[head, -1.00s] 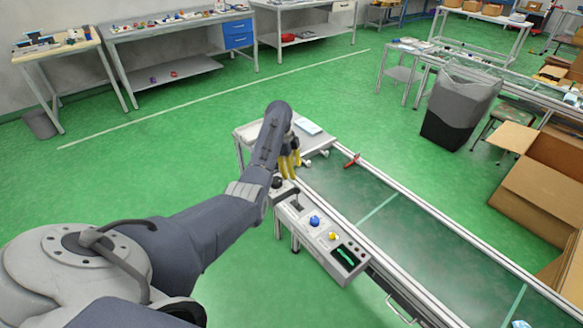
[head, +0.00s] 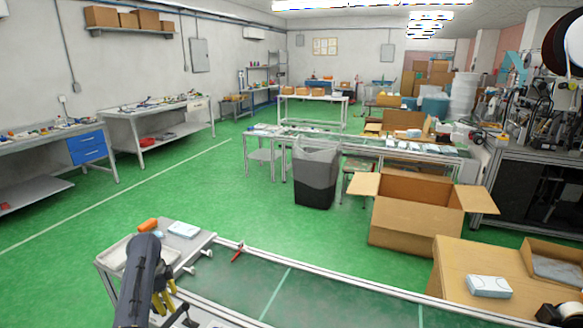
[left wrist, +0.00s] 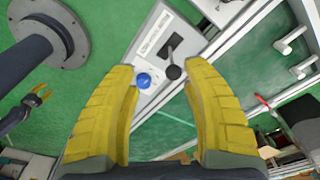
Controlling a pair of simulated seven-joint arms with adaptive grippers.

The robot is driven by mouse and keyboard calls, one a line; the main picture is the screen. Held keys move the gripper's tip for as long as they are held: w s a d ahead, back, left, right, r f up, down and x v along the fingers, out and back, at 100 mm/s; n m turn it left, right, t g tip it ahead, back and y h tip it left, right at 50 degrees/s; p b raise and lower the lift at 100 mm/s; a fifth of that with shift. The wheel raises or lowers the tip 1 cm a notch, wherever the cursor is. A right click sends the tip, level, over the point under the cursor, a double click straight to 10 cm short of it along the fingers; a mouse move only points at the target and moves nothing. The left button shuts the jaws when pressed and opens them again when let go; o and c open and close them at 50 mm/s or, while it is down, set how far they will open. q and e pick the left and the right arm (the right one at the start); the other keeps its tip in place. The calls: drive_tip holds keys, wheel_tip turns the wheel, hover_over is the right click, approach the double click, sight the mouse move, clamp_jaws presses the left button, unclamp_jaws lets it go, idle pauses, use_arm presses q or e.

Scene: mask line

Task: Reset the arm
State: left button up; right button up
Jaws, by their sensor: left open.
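My left gripper (head: 165,292) has yellow fingers and hangs at the near end of the conveyor in the head view, partly hidden by its own dark arm. In the left wrist view its fingers (left wrist: 160,72) are wide apart with nothing between them. Beyond them is a pale control panel (left wrist: 152,68) with a blue button (left wrist: 144,80) and a black lever (left wrist: 172,60). My right gripper (left wrist: 38,97) shows small at the left wrist view's left edge; its opening is too small to judge.
A red handle (head: 238,253) stands on the edge of the green conveyor (head: 300,295). An open carton (head: 410,215) and a grey bin (head: 315,180) stand beyond. The green floor at left is clear.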

use_arm(q)
drive_tip(key=s+d+f+n+t+y, duration=0.1)
drive_tip(key=s+d+f+n+y, duration=0.1)
drive_tip(key=s+f, duration=0.5)
drive_tip(key=s+d+f+n+t+y, duration=0.1)
drive_tip(key=s+d+f+y, duration=0.15)
drive_tip(key=s, duration=0.75)
drive_tip(key=s+d+r+n+t, duration=0.1)
drive_tip(key=s+d+r+t, duration=0.15)
drive_tip(key=s, duration=0.45)
drive_tip(key=s+d+r+n+t+y, duration=0.1)
drive_tip(key=s+d+r, duration=0.3)
drive_tip(key=s, duration=0.2)
drive_tip(key=s+d+r+n+t, duration=0.1)
drive_tip(key=s+d+r, duration=0.2)
drive_tip(key=s, duration=0.4)
drive_tip(key=s+d+f+g+h, duration=0.1)
drive_tip(key=s+d+f+h, duration=0.15)
drive_tip(key=f, duration=1.45)
drive_tip(key=s+d+f+g+h, duration=0.1)
drive_tip(key=d+f+g, duration=0.15)
drive_tip(key=f, duration=1.45)
drive_tip(key=s+f+n+g+h, duration=0.1)
drive_tip(key=s+f+n+g, duration=0.1)
drive_tip(key=s+f, duration=1.5)
drive_tip(key=s+n, duration=0.1)
drive_tip(key=s, duration=0.3)
drive_tip(key=shift+d+f, duration=0.3)
drive_tip(key=shift+f, duration=0.05)
